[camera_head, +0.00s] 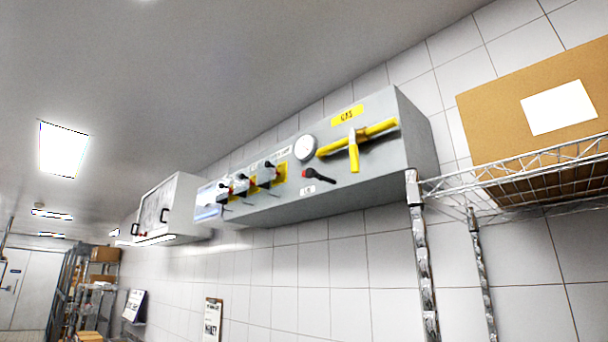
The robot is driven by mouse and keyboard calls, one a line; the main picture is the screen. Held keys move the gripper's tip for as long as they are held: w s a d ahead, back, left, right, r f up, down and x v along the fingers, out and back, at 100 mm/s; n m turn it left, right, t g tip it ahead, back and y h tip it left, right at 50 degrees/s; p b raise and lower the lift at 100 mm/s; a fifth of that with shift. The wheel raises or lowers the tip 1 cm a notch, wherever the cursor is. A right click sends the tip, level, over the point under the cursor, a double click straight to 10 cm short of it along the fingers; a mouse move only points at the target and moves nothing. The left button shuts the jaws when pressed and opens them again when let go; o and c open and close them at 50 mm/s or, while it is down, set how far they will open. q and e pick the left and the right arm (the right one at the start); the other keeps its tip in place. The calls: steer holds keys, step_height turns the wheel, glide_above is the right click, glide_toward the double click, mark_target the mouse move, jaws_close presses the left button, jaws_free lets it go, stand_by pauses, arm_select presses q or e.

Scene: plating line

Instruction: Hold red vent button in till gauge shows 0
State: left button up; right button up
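A long grey panel box (380,172) is mounted high on the tiled wall. On its front, a red vent button (308,173) on a dark stem sticks out below a round white gauge (305,147). The gauge's needle is too small to read. A yellow pipe with a yellow valve handle (353,152) sits to the right of the gauge, under a yellow "GAS" label (347,115). A small white label (308,190) is below the button. Neither of my grippers is in view.
A wire shelf (530,165) with metal posts holds a cardboard box (510,110) at right, close to the panel. Several dark switches (240,178) line the panel's left part. A white cabinet (178,200) hangs farther left. A clipboard (212,318) hangs below.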

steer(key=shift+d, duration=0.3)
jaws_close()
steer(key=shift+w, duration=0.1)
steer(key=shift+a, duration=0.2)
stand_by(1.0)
